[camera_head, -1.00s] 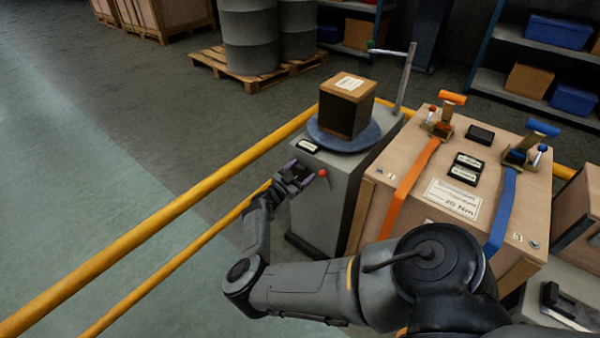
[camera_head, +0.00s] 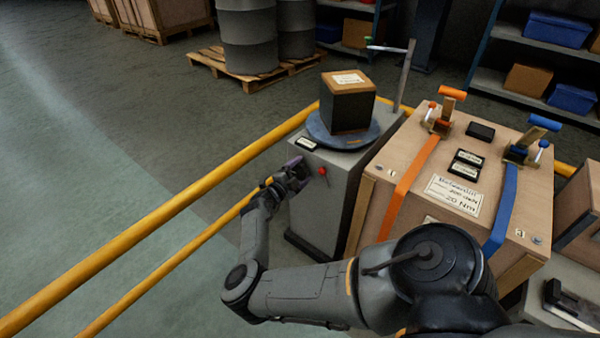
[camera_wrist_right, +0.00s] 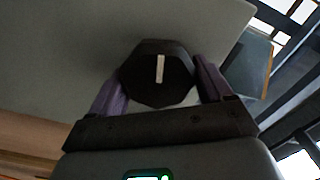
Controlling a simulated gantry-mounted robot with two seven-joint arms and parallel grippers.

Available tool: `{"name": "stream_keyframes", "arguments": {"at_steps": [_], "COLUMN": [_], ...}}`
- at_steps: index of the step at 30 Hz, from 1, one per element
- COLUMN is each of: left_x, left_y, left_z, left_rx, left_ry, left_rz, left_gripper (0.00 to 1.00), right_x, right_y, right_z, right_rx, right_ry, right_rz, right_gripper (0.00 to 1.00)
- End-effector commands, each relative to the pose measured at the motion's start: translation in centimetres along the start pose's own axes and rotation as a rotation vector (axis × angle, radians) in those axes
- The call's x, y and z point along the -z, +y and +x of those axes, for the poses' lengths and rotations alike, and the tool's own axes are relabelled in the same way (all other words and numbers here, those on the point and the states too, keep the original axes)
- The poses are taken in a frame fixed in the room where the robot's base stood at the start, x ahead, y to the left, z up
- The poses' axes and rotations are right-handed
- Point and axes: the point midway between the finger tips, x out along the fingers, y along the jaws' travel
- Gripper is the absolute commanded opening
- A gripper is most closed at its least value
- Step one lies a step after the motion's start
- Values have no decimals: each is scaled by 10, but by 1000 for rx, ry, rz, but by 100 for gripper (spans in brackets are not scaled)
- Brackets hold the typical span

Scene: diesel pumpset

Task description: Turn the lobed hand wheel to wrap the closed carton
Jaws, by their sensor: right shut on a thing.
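The dark lobed hand wheel (camera_wrist_right: 140,72), with a white stripe, sits against a grey face in the right wrist view. My right gripper (camera_wrist_right: 157,82) has its purple fingers on both sides of the wheel and is shut on it. In the head view my right gripper (camera_head: 291,176) is at the pedestal's left side and hides most of the wheel. My left gripper is not in view.
A red ball knob (camera_head: 323,171) sits on the pedestal close to my right gripper. A mast (camera_head: 404,77) rises behind the turntable. A strapped crate (camera_head: 405,168) stands right of the pedestal. Yellow rails (camera_head: 170,211) run along the left, with open floor beyond.

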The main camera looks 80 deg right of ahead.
Motion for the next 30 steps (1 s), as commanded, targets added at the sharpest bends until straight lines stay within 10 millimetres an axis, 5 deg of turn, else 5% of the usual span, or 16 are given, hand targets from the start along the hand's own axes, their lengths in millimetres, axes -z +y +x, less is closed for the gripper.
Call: {"name": "stream_keyframes", "arguments": {"at_steps": [21, 22, 25, 30], "left_x": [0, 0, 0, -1], "left_y": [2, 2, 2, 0], "left_z": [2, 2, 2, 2], "left_rx": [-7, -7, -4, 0], "left_ry": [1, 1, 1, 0], "left_rz": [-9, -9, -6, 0], "left_gripper": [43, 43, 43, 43], "right_x": [0, 0, 0, 0], "right_y": [0, 0, 0, 0], "right_z": [0, 0, 0, 0], "right_rx": [0, 0, 0, 0], "right_ry": [1, 1, 1, 1], "right_rz": [79, 79, 79, 78], "right_gripper": [49, 83, 98, 99]}}
